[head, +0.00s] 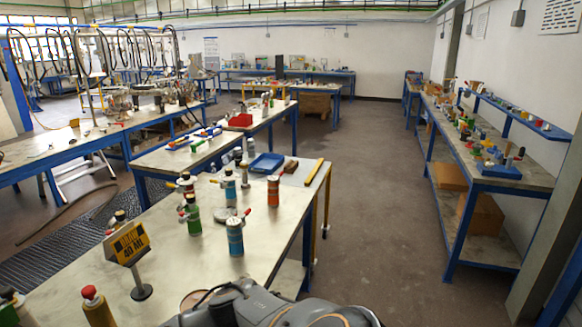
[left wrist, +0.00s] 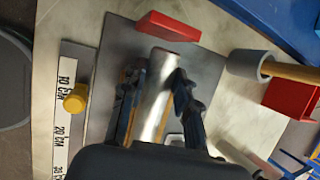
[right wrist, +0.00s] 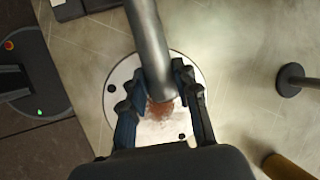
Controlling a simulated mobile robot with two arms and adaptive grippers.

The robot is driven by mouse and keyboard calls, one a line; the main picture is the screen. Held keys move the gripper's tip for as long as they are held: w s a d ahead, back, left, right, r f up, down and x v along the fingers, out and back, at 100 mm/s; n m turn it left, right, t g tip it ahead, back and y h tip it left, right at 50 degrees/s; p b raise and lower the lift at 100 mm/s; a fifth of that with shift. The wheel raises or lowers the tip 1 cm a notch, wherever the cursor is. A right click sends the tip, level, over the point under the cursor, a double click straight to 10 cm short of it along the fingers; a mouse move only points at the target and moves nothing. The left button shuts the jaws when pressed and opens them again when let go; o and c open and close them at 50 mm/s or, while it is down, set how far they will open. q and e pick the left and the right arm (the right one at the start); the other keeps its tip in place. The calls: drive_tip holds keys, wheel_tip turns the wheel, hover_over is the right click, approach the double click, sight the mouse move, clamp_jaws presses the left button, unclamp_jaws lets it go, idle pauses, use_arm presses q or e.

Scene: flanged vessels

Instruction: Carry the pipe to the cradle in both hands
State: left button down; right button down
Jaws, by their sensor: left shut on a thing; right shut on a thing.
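The pipe is a smooth grey metal tube. In the left wrist view the pipe (left wrist: 157,92) lies between the fingers of my left gripper (left wrist: 154,88), which is shut on it. In the right wrist view the pipe (right wrist: 148,40) runs down from the top edge to between the fingers of my right gripper (right wrist: 155,84), also shut on it. Under it shows a round pale flange-like disc (right wrist: 116,92) with small dark holes and a reddish-brown middle; I cannot tell whether they touch. Neither gripper shows in the head view. I cannot pick out the cradle with certainty.
The left wrist view shows a red block (left wrist: 168,26), a grey plate (left wrist: 118,45), a yellow knob (left wrist: 75,98) and a marked scale strip (left wrist: 67,125). In the head view, bottles crowd the near bench (head: 190,258); the floor (head: 375,200) to its right is clear.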

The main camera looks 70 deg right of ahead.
use_arm(q)
drive_tip(key=c, duration=1.2)
unclamp_jaws()
use_arm(e)
drive_tip(key=c, duration=1.2)
unclamp_jaws()
drive_tip(key=shift+w, duration=0.1)
use_arm(q)
drive_tip(key=shift+o, duration=1.4)
use_arm(e)
drive_tip(key=shift+o, duration=1.4)
use_arm(q)
drive_tip(key=o, duration=0.6)
drive_tip(key=shift+c, duration=0.2)
use_arm(e)
drive_tip(key=o, duration=0.6)
drive_tip(key=shift+f, duration=0.1)
drive_tip(key=shift+c, duration=0.2)
use_arm(q)
drive_tip(key=shift+r+p, duration=0.1)
drive_tip(key=shift+p, duration=0.2)
use_arm(e)
drive_tip(key=shift+r, duration=0.2)
